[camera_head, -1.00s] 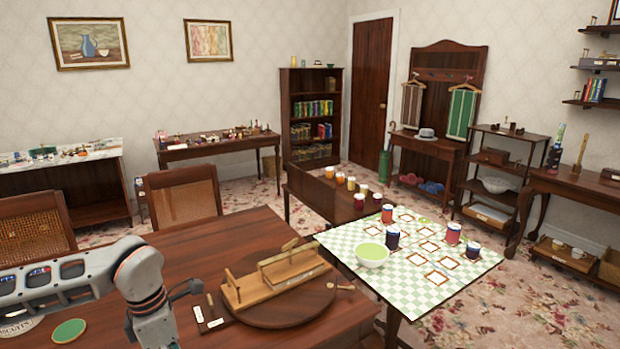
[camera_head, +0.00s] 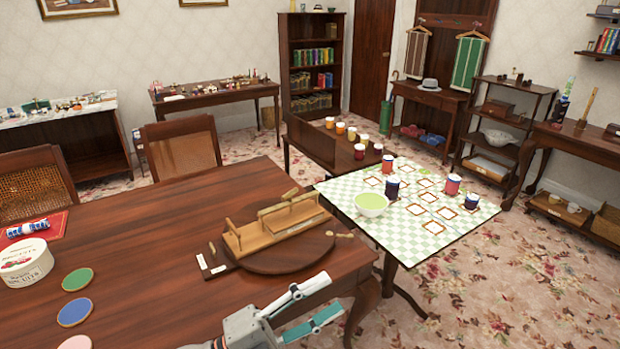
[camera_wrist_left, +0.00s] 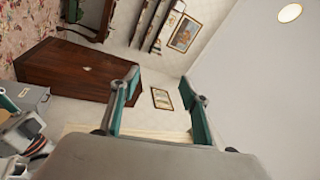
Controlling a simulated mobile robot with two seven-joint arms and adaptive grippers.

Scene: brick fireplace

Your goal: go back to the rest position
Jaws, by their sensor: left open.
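My left gripper (camera_head: 318,305) is open and empty at the bottom of the head view, just off the right edge of the dark wooden table (camera_head: 150,235). Its two teal-padded fingers point right and stand apart. In the left wrist view the open fingers (camera_wrist_left: 160,103) frame only the wall and a small picture, with nothing between them. Part of another gripper or arm of mine shows at the left edge of that view, too cut off to judge. My right gripper is not in the head view.
A round wooden board (camera_head: 290,250) with a wooden slicer (camera_head: 275,225) lies near the gripper. A checked-cloth table (camera_head: 420,245) holds a green bowl (camera_head: 371,204) and several jars. A round white box (camera_head: 25,262) and coloured discs lie at left. Floor at lower right is clear.

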